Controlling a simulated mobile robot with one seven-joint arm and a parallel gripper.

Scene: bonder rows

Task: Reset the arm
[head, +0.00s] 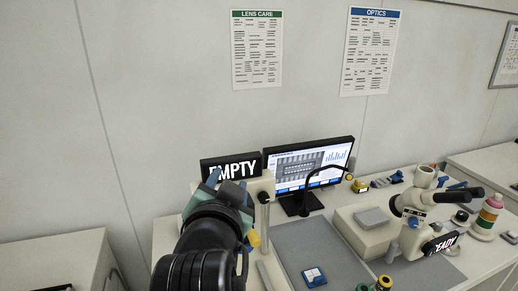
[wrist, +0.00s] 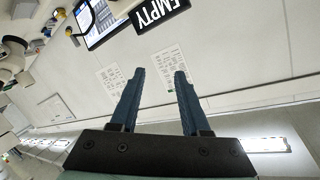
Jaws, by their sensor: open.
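My arm rises from the bottom of the head view, dark and seen from behind, over the left part of the workbench. My gripper is at its end, and the arm hides most of it in the head view. In the wrist view my gripper (wrist: 155,85) shows two blue fingers, apart, with nothing between them. Beyond the fingers is the pale wall with two posters. A black sign (head: 231,167) reading "EMPTY" stands just behind the gripper, and it also shows at the top of the wrist view (wrist: 160,10).
A monitor (head: 308,163) stands right of the sign on the workbench. A microscope (head: 415,220) is at the right, beside a bottle (head: 488,213). A grey mat (head: 322,248) holds a small blue box (head: 313,277).

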